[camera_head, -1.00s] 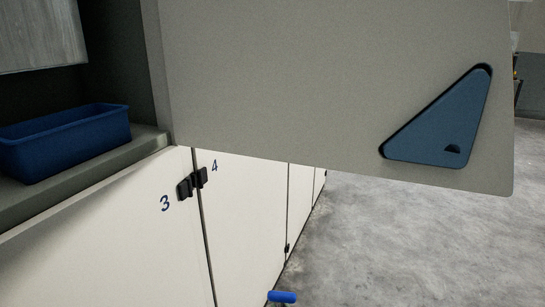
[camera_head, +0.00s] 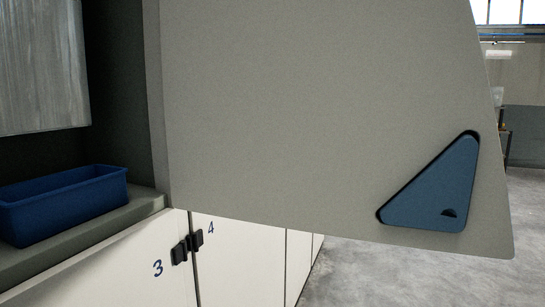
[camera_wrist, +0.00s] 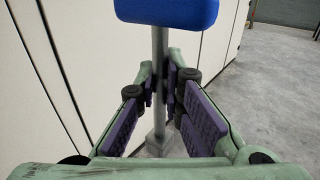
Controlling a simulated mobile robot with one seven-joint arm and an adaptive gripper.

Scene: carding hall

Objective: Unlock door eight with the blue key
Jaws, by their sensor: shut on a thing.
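The blue key shows in the wrist view with a blue head (camera_wrist: 168,12) at the top and a long grey shaft (camera_wrist: 160,75) running down. My gripper (camera_wrist: 164,88), green with purple pads, is shut on the shaft, and the head stands out beyond the fingers. The white locker doors (camera_wrist: 75,60) run along the left of the wrist view. The head view shows door 3 (camera_head: 110,280) and door 4 (camera_head: 235,265), with dark latches (camera_head: 187,246) at their shared edge. No number 8 can be read, so I cannot tell which door is eight. My gripper is outside the head view.
A large grey panel (camera_head: 320,100) with a blue triangular part (camera_head: 440,195) juts across the head view and hides much behind it. A blue bin (camera_head: 65,205) stands on the ledge (camera_head: 140,205) above the doors. Bare concrete floor (camera_head: 400,280) lies open at the right.

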